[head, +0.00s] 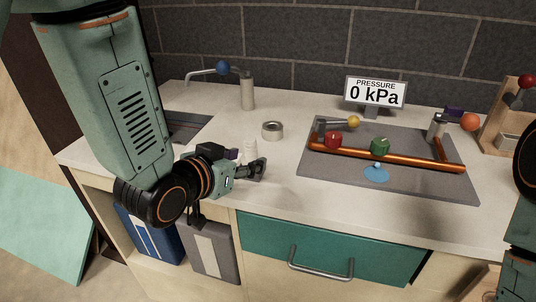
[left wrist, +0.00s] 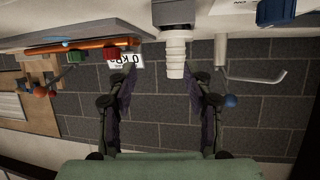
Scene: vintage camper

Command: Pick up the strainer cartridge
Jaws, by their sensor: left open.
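The strainer cartridge seems to be the white ribbed upright piece (head: 250,148) on the counter, just behind my left gripper (head: 259,168) in the head view. In the left wrist view, which is upside down, the white ribbed piece (left wrist: 175,52) lies ahead of the gap between the fingers of my left gripper (left wrist: 162,82). That gripper is open and empty, and its fingers appear apart from the piece. The piece's lower part is hidden by the gripper in the head view. My right arm shows only at the right edge; its gripper is out of view.
A grey board (head: 400,189) carries a copper pipe (head: 400,160) with red and green knobs. A pressure sign (head: 375,92) reads 0 kPa. A blue-knobbed faucet (head: 247,92) stands behind. The counter front between is clear.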

